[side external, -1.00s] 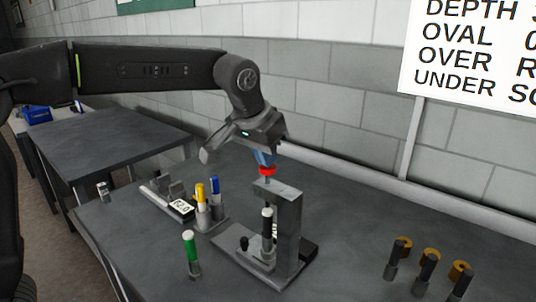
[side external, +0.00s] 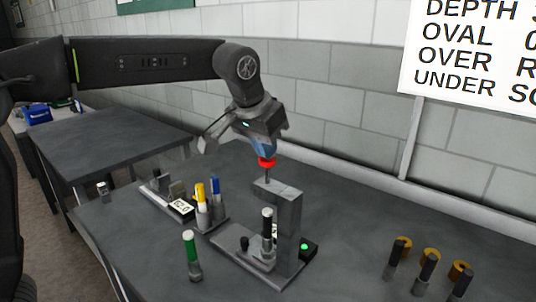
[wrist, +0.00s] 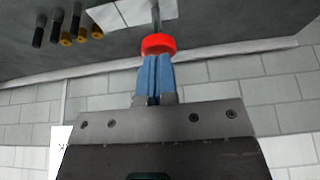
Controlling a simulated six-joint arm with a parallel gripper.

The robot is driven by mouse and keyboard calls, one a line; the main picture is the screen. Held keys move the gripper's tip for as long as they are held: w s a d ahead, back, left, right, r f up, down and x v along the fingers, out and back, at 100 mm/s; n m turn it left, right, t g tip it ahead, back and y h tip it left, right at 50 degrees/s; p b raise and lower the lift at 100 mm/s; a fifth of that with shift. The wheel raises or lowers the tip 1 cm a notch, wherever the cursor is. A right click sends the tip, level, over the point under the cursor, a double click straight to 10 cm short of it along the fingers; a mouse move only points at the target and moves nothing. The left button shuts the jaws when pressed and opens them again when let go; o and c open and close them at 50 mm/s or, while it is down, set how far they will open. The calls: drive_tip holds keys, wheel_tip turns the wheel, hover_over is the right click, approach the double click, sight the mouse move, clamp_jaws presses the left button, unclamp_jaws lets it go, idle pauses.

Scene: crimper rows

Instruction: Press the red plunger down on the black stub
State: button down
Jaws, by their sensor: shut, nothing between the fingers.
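The red plunger (side external: 267,163) sits on a thin rod at the top of the grey press frame (side external: 290,215); a length of rod shows between it and the frame. The black stub (side external: 267,226), with a pale top, stands upright in the press under the arm. My gripper (side external: 265,154) is shut, its blue fingers pointing down onto or just above the red plunger; I cannot tell if they touch. In the wrist view the shut blue fingertips (wrist: 155,60) end at the red plunger (wrist: 158,44), with nothing between them.
A green light glows on the black box (side external: 308,249) at the press base. A green stub (side external: 190,252) stands front left. Several black stubs with brass rings (side external: 428,264) stand right; the table between is clear.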

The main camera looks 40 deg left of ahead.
drive_tip(key=shift+r, duration=3.15)
drive_tip(key=shift+s+a, duration=0.15)
drive_tip(key=shift+s, duration=0.05)
drive_tip(key=s+a+f, duration=0.2)
drive_tip(key=s+f, duration=0.2)
drive_tip(key=s, duration=0.4)
drive_tip(key=s+a+f, duration=0.3)
drive_tip(key=s+f, duration=0.2)
drive_tip(key=s, duration=0.3)
drive_tip(key=s+a+f+t, duration=0.1)
drive_tip(key=s+a+f, duration=0.2)
drive_tip(key=s+f, duration=0.2)
drive_tip(key=s, duration=0.3)
drive_tip(key=shift+s+a, duration=0.15)
drive_tip(key=shift+s, duration=0.25)
